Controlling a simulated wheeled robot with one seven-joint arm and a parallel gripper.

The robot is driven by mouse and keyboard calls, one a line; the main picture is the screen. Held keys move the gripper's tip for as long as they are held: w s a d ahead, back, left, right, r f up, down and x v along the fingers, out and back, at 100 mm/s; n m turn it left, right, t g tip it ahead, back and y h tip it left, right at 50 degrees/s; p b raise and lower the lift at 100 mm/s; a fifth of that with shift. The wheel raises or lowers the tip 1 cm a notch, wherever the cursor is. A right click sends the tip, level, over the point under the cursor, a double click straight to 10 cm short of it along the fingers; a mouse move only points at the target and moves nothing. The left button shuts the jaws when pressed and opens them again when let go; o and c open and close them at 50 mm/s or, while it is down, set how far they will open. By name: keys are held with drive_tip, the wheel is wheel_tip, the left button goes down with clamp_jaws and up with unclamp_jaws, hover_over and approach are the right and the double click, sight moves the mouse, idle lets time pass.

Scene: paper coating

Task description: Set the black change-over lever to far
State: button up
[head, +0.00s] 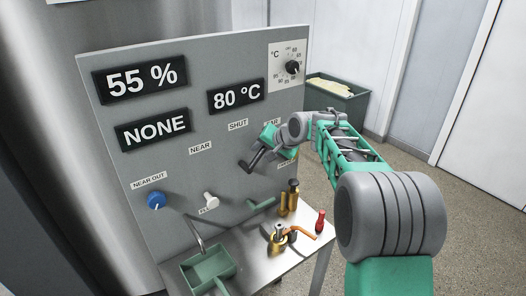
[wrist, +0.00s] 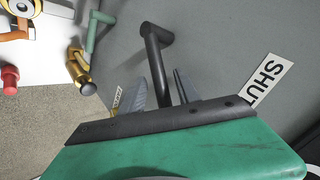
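The black change-over lever (head: 248,166) is on the grey panel (head: 185,70), below the SHUT label (head: 237,125). In the wrist view the lever (wrist: 156,65) runs from its pivot down between my two fingers. My gripper (wrist: 160,92) is open around the lever, with a finger on each side and small gaps showing. Its far end is hidden behind the gripper body. In the head view my gripper (head: 263,155) is at the lever and partly covers it. The FAR label (head: 272,122) is partly hidden by my arm. The NEAR label (head: 200,147) is left of SHUT.
The panel displays read 55 %, 80 °C and NONE (head: 153,130). A blue knob (head: 156,200) and a white knob (head: 210,198) sit lower left. Brass valves (head: 278,238), an orange lever and a red-handled item (head: 320,221) stand on the shelf below. A green bin (head: 345,105) is behind right.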

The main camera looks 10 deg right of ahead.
drive_tip(key=b+v, duration=0.1)
drive_tip(key=v, duration=0.6)
drive_tip(key=shift+s+r+b, duration=0.25)
drive_tip(key=shift+b, duration=0.15)
drive_tip(key=shift+d, duration=0.1)
